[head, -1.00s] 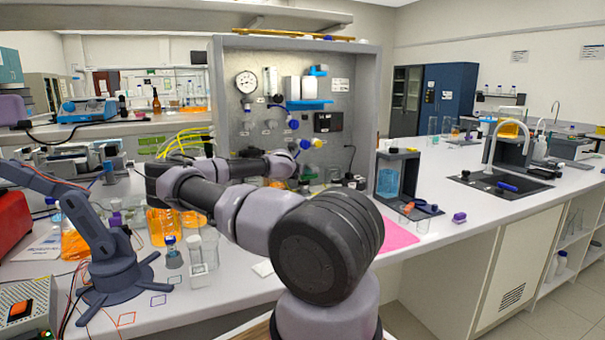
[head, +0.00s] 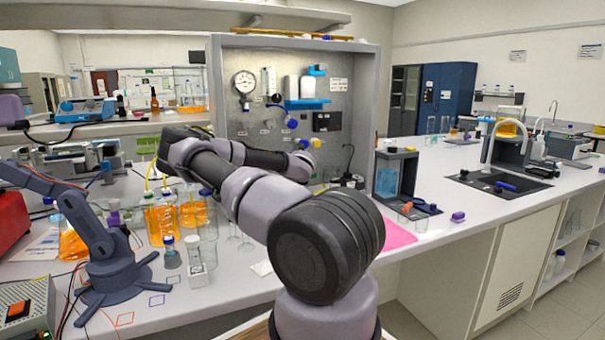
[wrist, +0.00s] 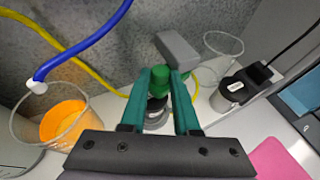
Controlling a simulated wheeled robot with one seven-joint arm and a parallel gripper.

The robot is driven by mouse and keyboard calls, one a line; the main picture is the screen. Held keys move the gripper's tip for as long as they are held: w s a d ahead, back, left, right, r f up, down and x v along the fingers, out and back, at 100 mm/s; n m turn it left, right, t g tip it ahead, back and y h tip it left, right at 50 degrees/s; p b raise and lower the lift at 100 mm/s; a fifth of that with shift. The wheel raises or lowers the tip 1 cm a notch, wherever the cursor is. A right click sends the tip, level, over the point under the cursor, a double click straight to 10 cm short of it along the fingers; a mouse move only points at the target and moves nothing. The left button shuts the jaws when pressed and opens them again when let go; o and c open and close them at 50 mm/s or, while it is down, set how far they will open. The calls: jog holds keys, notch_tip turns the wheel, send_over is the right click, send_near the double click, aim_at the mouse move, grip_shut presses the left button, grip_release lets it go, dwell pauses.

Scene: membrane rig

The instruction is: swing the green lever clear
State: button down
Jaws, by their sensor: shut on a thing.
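In the wrist view the green lever (wrist: 160,72) stands at the middle, its green part between my teal fingertips. My gripper (wrist: 159,84) is shut on it. A grey block (wrist: 178,50) sits at its upper end, pointing up and slightly right. A dark, round fitting (wrist: 156,112) lies below it, partly covered by the fingers. In the head view my arm hides the lever and my fingers, at the lower part of the grey panel (head: 345,95).
In the wrist view a beaker of orange liquid (wrist: 62,120) with a blue hose (wrist: 85,45) is at left. An empty glass (wrist: 222,45) and a black-topped container (wrist: 235,90) are at right. A yellow tube (wrist: 60,50) runs behind the lever.

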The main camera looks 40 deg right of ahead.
jog(key=s+d+n+t+y, duration=0.1)
jog(key=n+y, duration=0.1)
jog(key=y, duration=0.1)
jog(key=s+d+n+t+y, duration=0.1)
jog(key=n+y, duration=0.2)
jog(key=s+d+n+t+y, duration=0.1)
jog(key=n+y, duration=0.1)
jog(key=n, duration=0.1)
jog(key=shift+s+d+r+y, duration=0.1)
jog(key=shift+s+r+y, duration=0.15)
jog(key=shift+y, duration=0.15)
jog(key=shift+s+d+f+n+g+y, duration=0.1)
jog(key=shift+d+n+g+y, duration=0.35)
jog(key=shift+n+y, duration=0.75)
jog(key=shift+s+d+f+n+g+y, duration=0.15)
jog(key=shift+d+n+y, duration=0.45)
jog(key=shift+n+y, duration=0.65)
jog(key=shift+s+d+n+g+y, duration=0.1)
jog(key=shift+d+n+g+y, duration=0.4)
jog(key=shift+n+y, duration=0.7)
jog(key=shift+d+y, duration=0.1)
jog(key=shift+y, duration=0.25)
jog(key=c, duration=0.9)
grip_release()
jog(key=shift+w, duration=0.1)
